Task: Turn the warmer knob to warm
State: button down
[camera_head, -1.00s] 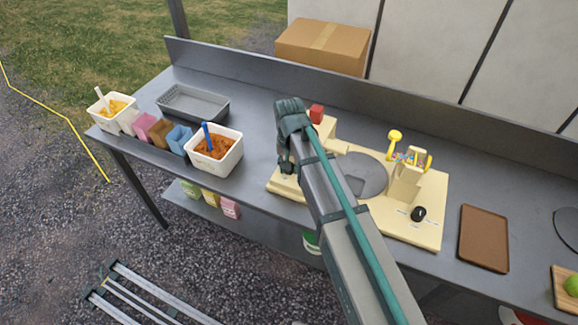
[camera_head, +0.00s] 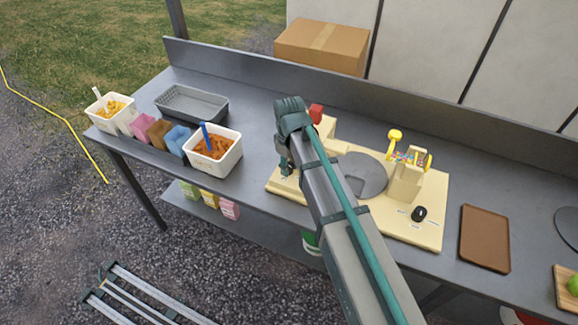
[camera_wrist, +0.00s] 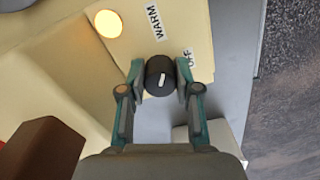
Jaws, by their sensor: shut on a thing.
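The warmer knob (camera_wrist: 159,76) is black and round with a white mark, and sits between my two fingertips in the wrist view. My gripper (camera_wrist: 160,82) is shut on it from both sides. The label WARM (camera_wrist: 155,22) lies above the knob, and the label OFF (camera_wrist: 188,54) to its upper right. The mark is short and nearly upright in the picture; which label it points to is not clear. A round light (camera_wrist: 107,23) glows yellow-orange on the cream panel. In the head view my gripper (camera_head: 284,166) is at the cream board's left end, where my wrist hides the knob.
The cream board (camera_head: 433,230) bears a grey disc (camera_head: 362,174), a yellow-handled part (camera_head: 394,136) and another black knob (camera_head: 418,213). A white tub (camera_head: 230,160) stands left of my gripper. A brown tray (camera_head: 484,238) lies to the right. A cardboard box (camera_head: 320,46) stands behind.

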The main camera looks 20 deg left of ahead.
aim_at(289, 165)
jog(key=shift+n, duration=0.8)
jog(key=shift+w, duration=0.1)
jog(key=c, duration=0.8)
grip_release()
jog(key=shift+r, duration=0.15)
notch_tip(289, 165, up, 12)
